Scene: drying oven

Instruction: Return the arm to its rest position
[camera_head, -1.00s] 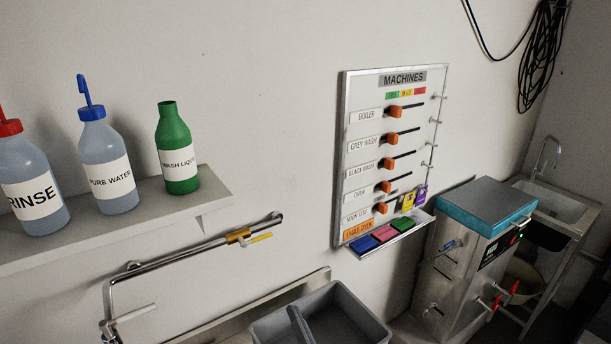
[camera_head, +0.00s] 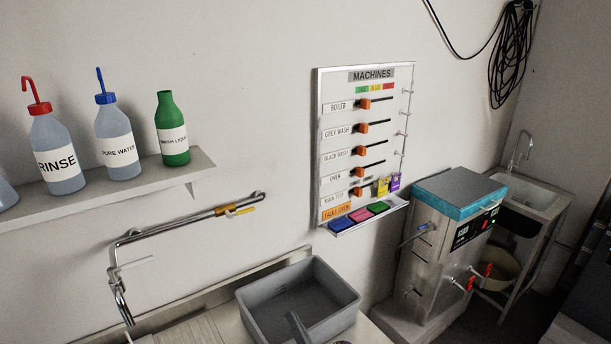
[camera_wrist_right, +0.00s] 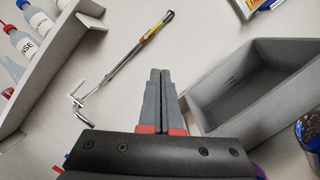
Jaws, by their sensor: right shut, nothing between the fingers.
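My right gripper (camera_wrist_right: 161,72) is shut and empty in the right wrist view, with its grey fingers side by side. My left gripper is in neither view.
A pipe tap (camera_head: 190,221) runs along the wall left of the bin. A shelf (camera_head: 110,198) holds several bottles above it. The machines board (camera_head: 322,150) hangs on the wall. A steel boiler (camera_head: 425,262) stands right of the bin. The wall between shelf and board is bare.

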